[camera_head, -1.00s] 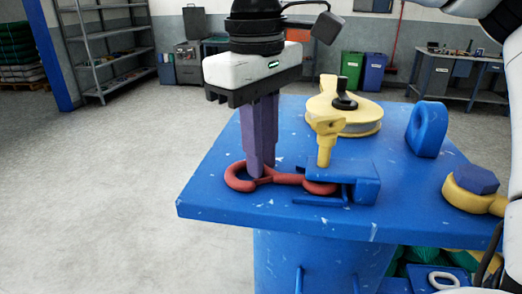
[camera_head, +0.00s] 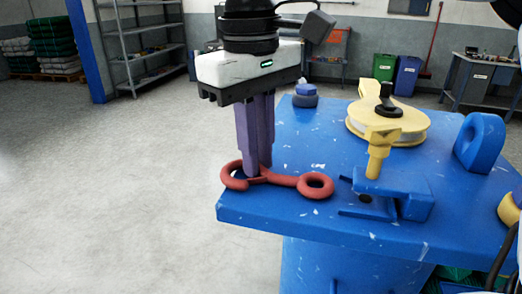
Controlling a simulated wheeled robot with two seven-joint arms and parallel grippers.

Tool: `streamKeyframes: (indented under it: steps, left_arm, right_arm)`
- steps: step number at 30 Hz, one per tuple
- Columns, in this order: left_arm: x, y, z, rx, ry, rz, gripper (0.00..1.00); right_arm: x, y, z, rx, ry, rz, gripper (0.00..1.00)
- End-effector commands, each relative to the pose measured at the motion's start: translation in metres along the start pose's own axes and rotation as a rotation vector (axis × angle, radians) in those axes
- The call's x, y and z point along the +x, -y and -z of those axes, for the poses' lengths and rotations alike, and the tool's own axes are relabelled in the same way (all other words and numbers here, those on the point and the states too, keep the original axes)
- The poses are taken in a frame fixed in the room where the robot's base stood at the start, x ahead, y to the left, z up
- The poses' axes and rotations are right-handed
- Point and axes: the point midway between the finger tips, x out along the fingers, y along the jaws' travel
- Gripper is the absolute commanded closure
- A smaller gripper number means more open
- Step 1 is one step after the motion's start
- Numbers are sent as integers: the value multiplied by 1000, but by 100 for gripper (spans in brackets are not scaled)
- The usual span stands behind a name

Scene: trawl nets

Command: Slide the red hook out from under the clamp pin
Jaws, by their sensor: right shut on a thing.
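The red hook (camera_head: 284,180) lies at the table's front left, with its open curved end to the left and its round eye to the right. My right gripper (camera_head: 256,172) points straight down, its purple fingers shut on the hook near the curved end. The blue clamp (camera_head: 408,196) with its yellow pin (camera_head: 379,155) stands to the right of the hook. The eye lies left of the clamp with a small gap of bare table, clear of the pin. My left gripper is not in view.
A yellow reel (camera_head: 410,127) with a black handle sits behind the clamp. A blue ring-shaped block (camera_head: 482,142) stands at the right, and a small blue item (camera_head: 305,96) at the back left. The blue table's (camera_head: 300,222) front edge is close to the hook.

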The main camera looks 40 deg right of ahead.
Motion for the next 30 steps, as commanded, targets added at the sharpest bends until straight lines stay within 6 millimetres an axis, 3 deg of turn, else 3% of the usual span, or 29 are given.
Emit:
streamKeyframes:
  steps: [7, 8, 12, 22, 30]
  left_arm:
    - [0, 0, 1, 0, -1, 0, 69]
    - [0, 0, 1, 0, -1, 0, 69]
    - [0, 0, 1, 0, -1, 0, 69]
    - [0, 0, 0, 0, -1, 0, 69]
    - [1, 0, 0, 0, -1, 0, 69]
  right_arm:
    - [0, 0, 0, 1, -1, 0, 100]
    - [0, 0, 0, 1, -1, 0, 84]
    - [0, 0, 0, 0, -1, 0, 66]
    - [-8, 0, 1, 1, -4, -1, 66]
    - [-58, 0, 1, 2, -7, -1, 66]
